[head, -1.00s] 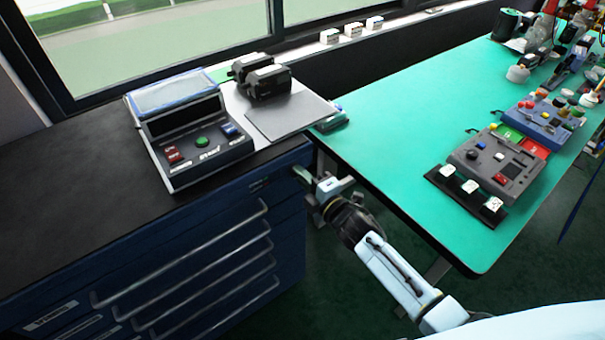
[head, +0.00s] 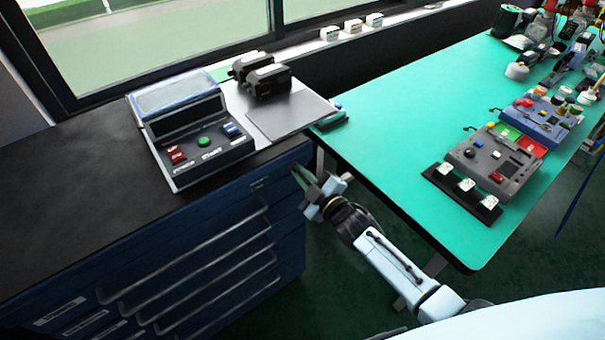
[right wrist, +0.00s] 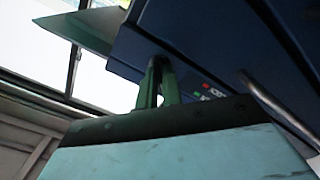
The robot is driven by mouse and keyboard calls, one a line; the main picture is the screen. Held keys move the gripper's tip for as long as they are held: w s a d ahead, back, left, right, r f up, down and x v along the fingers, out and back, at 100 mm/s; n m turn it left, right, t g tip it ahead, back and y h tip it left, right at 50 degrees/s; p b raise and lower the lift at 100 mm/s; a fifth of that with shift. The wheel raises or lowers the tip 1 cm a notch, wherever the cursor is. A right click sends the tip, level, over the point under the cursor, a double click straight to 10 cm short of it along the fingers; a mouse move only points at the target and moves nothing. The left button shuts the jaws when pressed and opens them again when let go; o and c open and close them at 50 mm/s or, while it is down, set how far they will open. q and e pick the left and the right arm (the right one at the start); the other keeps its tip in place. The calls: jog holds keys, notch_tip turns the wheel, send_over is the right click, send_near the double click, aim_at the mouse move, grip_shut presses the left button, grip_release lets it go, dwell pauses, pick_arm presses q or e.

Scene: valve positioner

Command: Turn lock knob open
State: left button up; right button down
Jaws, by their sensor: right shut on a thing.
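The dark blue drawer cabinet (head: 200,262) stands at the left, with a black top. My right gripper (head: 299,176) is at the upper right end of its drawer front, by the top edge. In the right wrist view, its green fingers (right wrist: 157,82) reach up to the blue cabinet front (right wrist: 190,40). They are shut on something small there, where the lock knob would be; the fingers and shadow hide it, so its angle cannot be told. Small red and green marks (right wrist: 203,92) with white lettering sit just right of the fingers. My left gripper is not in view.
A console (head: 190,132) with red, green and blue buttons stands on the cabinet top. A grey plate (head: 290,115) and black devices (head: 262,78) are behind it. A green table (head: 400,120) with control boxes is at right, close to my right arm. A drawer handle (right wrist: 275,105) is near the fingers.

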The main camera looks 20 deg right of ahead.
dwell(0.5)
jog(key=c, duration=1.6)
grip_release()
jog(key=shift+o, duration=0.2)
jog(key=v, duration=1.3)
jog(key=shift+s+p, duration=0.2)
jog(key=shift+p, duration=0.1)
